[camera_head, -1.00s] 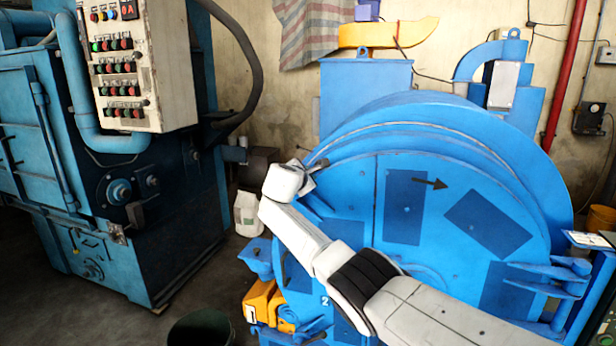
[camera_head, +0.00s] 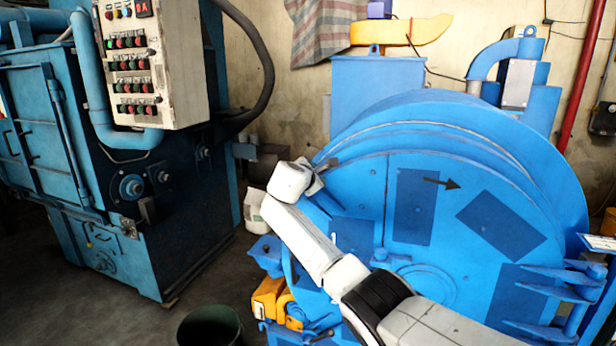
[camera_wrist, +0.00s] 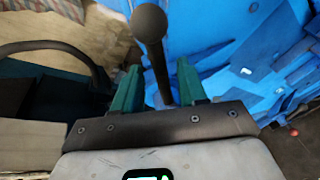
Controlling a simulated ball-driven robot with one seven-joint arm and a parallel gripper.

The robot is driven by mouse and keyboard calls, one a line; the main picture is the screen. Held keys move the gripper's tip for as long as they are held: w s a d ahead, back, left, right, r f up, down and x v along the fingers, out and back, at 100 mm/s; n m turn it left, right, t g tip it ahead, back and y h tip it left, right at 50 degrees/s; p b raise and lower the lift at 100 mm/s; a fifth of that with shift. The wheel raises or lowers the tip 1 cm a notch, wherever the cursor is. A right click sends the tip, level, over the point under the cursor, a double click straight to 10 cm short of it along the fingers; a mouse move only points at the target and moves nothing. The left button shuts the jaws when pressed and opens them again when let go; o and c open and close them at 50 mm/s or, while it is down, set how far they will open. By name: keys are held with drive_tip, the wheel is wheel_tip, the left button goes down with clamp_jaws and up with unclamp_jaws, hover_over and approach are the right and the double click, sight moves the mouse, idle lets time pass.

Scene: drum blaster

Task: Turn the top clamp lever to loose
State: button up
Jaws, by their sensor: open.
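A dark lever with a round ball knob (camera_wrist: 149,23) fills the upper middle of the wrist view. Its thin shaft (camera_wrist: 161,72) runs down between the two green fingers of my gripper (camera_wrist: 158,66). The fingers are apart, one on each side of the shaft, with the knob beyond their tips. I cannot tell whether either finger touches the shaft. In the head view my gripper (camera_head: 318,178) is at the upper left edge of the blue drum machine (camera_head: 440,215). The lever is too small or hidden there to make out clearly.
A teal machine with a button panel (camera_head: 150,65) stands at the left. A white canister (camera_head: 255,210) is behind my wrist. A dark bucket (camera_head: 210,328) stands on the floor at the bottom. Open floor (camera_head: 235,275) lies between the machines.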

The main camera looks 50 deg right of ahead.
drive_tip(key=b+v, duration=0.1)
drive_tip(key=v, duration=0.6)
drive_tip(key=shift+a+r, duration=0.15)
drive_tip(key=shift+a, duration=0.2)
drive_tip(key=shift+s, duration=0.15)
drive_tip(key=s+a+f+m+g+y, duration=0.1)
drive_tip(key=s+a+f+m+y, duration=0.15)
drive_tip(key=s+a+f, duration=0.55)
drive_tip(key=s+a+f+m+y, duration=0.25)
drive_tip(key=a+f, duration=0.25)
drive_tip(key=f, duration=0.7)
drive_tip(key=s+a+f+m+g+y, duration=0.1)
drive_tip(key=s+a+f+m+y, duration=0.15)
drive_tip(key=s+a+f, duration=0.55)
drive_tip(key=s+a+f+m+g+y, duration=0.1)
drive_tip(key=s+a+f+m+y, duration=0.1)
drive_tip(key=s, duration=0.6)
drive_tip(key=s+a+f+m+g+y, duration=0.1)
drive_tip(key=s+a+f, duration=0.3)
drive_tip(key=s, duration=0.5)
drive_tip(key=s+a+f+m+g+y, duration=0.1)
drive_tip(key=s+a+f+m+y, duration=0.2)
drive_tip(key=s, duration=0.6)
drive_tip(key=shift+s+f, duration=0.25)
drive_tip(key=shift+f, duration=0.2)
